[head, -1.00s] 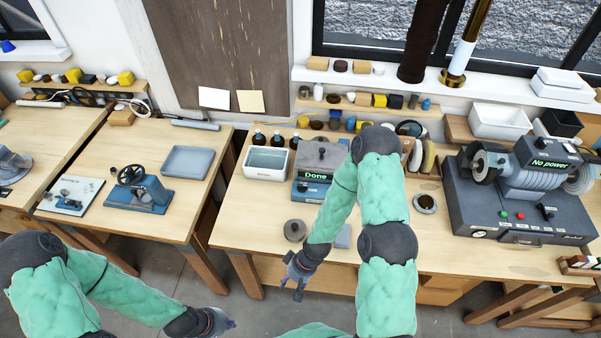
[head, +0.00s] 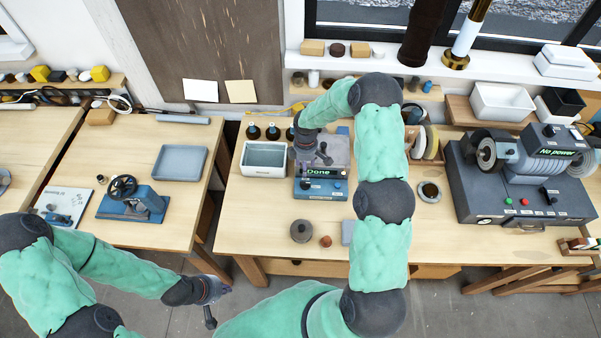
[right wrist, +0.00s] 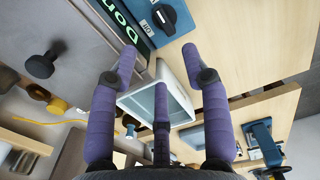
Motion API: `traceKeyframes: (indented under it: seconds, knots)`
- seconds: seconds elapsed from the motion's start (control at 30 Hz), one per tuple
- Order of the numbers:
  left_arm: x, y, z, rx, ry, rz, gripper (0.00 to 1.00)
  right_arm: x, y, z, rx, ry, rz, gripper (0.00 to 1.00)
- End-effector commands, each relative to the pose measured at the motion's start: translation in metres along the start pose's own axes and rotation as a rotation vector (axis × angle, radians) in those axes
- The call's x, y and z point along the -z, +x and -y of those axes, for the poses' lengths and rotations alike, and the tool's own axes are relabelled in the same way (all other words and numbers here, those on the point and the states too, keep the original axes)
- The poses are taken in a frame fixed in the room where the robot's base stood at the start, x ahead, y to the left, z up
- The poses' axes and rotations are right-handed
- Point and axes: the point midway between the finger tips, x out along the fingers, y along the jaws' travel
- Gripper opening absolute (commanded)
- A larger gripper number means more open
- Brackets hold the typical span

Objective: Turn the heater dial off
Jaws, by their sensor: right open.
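The heater (head: 320,190) is a blue box with a grey top and a lit green "Done" display, on the middle bench. Its black dial (right wrist: 164,17) shows at the top of the right wrist view, beside an "Off" label; its exact setting is hard to read. My right gripper (head: 313,157) is over the heater, with its purple fingers (right wrist: 162,70) spread and empty. They are apart from the dial in the right wrist view. My left gripper (head: 216,300) is low at the front left, its fingers spread and empty, away from the heater.
A white tub (head: 264,160) stands left of the heater, with dark bottles (head: 272,132) behind. A grey round weight (head: 301,231) and a small brown ball (head: 325,241) lie in front. A grinder (head: 520,178) reading "No power" stands right.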

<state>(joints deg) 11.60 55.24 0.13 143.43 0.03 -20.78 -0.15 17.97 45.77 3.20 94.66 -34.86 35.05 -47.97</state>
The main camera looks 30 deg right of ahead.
Motion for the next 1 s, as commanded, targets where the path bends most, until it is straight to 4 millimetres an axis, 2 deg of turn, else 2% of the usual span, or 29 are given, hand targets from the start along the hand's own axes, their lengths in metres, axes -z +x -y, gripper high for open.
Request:
traceKeyframes:
  seconds: [0.4,0.6,0.8,1.0]
  knots:
    - [0.000,-0.012,-0.004,0.000,0.000,-0.001,0.00,0.000,0.064,0.001,0.003,0.002,-0.001,0.48]
    - [-0.001,-0.017,-0.006,0.000,0.000,0.000,0.00,0.001,0.089,0.002,0.003,0.003,-0.002,0.48]
    - [-0.001,-0.018,-0.006,0.000,0.000,0.000,0.00,0.001,0.101,0.001,0.001,0.002,-0.002,0.48]
    - [-0.001,-0.018,-0.006,0.000,0.000,0.000,0.00,0.001,0.103,0.001,0.000,0.002,-0.002,0.48]
